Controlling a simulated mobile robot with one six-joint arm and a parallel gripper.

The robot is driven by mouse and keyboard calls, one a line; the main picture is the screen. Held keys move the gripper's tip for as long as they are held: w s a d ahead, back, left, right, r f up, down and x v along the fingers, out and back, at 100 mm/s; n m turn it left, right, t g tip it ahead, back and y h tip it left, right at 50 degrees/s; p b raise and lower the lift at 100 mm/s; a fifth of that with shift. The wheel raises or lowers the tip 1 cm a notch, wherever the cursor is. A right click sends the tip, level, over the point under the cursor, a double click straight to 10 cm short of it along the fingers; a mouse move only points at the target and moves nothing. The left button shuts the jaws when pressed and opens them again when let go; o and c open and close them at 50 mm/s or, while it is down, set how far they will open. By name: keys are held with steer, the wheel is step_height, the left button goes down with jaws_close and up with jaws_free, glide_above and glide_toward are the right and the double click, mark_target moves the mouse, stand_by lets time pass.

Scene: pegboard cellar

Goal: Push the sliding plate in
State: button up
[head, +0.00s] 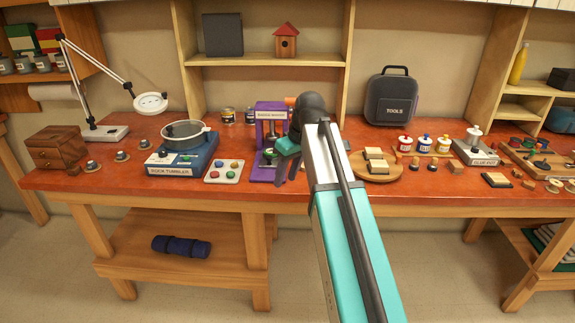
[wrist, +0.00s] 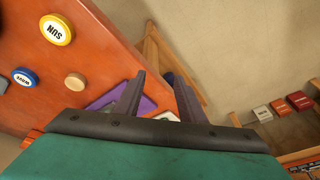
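The purple badge maker (head: 270,113) stands upright at the front middle of the red workbench. Its low purple base (head: 262,174) reaches toward the bench's front edge; I cannot make out clearly which part is the sliding plate or how far out it sits. My gripper (head: 287,172) points down just right of the badge maker's front and partly covers it. In the wrist view, my gripper's two fingers (wrist: 157,98) stand apart with nothing held between them. A flat purple piece (wrist: 146,105) shows between and behind the fingers. I cannot tell whether a finger touches it.
A tray of colored pieces (head: 223,171) and the rock tumbler (head: 180,163) stand left of the badge maker. A round wooden board (head: 376,174) lies to the right.

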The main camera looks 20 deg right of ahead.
steer(key=s+a+f+g, duration=0.2)
steer(key=s+f, duration=0.3)
steer(key=f, duration=0.7)
steer(key=s+a+f+g, duration=0.15)
steer(key=s+f, duration=0.35)
steer(key=f, duration=0.7)
steer(key=s+a+f+g, duration=0.15)
steer(key=s+f, duration=0.25)
steer(key=f, duration=0.8)
steer(key=s+f+m+g+h, duration=0.1)
steer(key=s+f+m, duration=0.1)
steer(key=s+f, duration=0.8)
steer(key=s+d+f+m+g+h, duration=0.1)
steer(key=s+f+m+g, duration=0.1)
steer(key=s+f, duration=0.9)
steer(key=s+m, duration=0.1)
steer(key=s, duration=0.6)
steer(key=shift+s+d+f, duration=0.2)
steer(key=shift+d+f, duration=0.05)
steer(key=shift+f, duration=0.05)
steer(key=shift+c, duration=0.6)
steer(key=shift+d, duration=0.1)
